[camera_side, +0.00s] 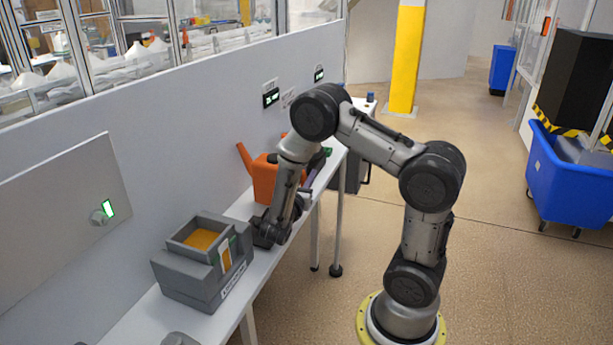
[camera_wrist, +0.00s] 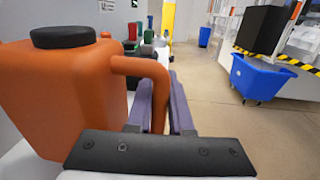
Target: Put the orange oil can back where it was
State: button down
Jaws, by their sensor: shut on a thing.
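The orange oil can (camera_side: 263,181) is upright above or on the narrow white table, behind my forearm in the side view. Its spout points up and left. In the wrist view the can (camera_wrist: 60,95) fills the left side, with a black cap on top and a tubular handle at its right. My gripper (camera_wrist: 160,105) has its purple fingers shut on that handle, one on each side of it. In the side view my gripper is partly hidden behind my arm.
A grey box with an orange-yellow inside (camera_side: 205,275) stands on the white table (camera_side: 150,318), nearer the camera. A grey wall (camera_side: 180,130) runs along the table. Red and green containers (camera_wrist: 148,36) stand farther along. A blue cart (camera_side: 570,180) is off right.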

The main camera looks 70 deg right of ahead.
jog(key=shift+f, duration=0.45)
jog(key=c, duration=0.7)
grip_release()
jog(key=shift+c, duration=0.2)
jog(key=shift+f, duration=0.1)
jog(key=shift+a, duration=0.1)
